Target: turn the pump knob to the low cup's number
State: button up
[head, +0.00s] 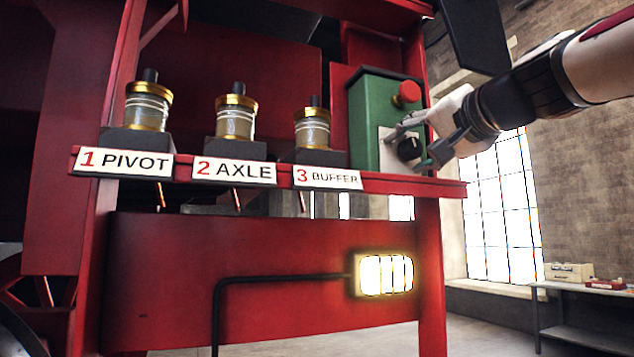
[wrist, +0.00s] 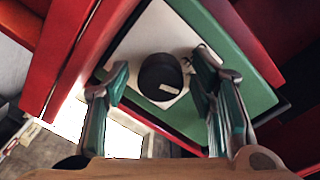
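Three glass oil cups with brass collars stand on the red shelf: the PIVOT cup (head: 148,108), numbered 1, the AXLE cup (head: 236,118), numbered 2, and the BUFFER cup (head: 313,128), numbered 3. Their oil levels are too small to compare surely. The black pump knob (head: 408,149) sits on a pale plate on the green pump box (head: 366,110). In the wrist view the knob (wrist: 160,75) has a white mark toward its lower right edge. My gripper (wrist: 165,78) is open, with one finger on each side of the knob and visible gaps between.
A red button (head: 406,94) sticks out of the green box above the knob, close to my gripper. The red shelf edge (head: 420,187) runs just below. A lit lamp (head: 385,275) and black pipe (head: 270,281) are lower down. A table (head: 590,289) stands far right.

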jog(key=v, duration=1.2)
jog(key=shift+r, duration=0.1)
dwell(0.4)
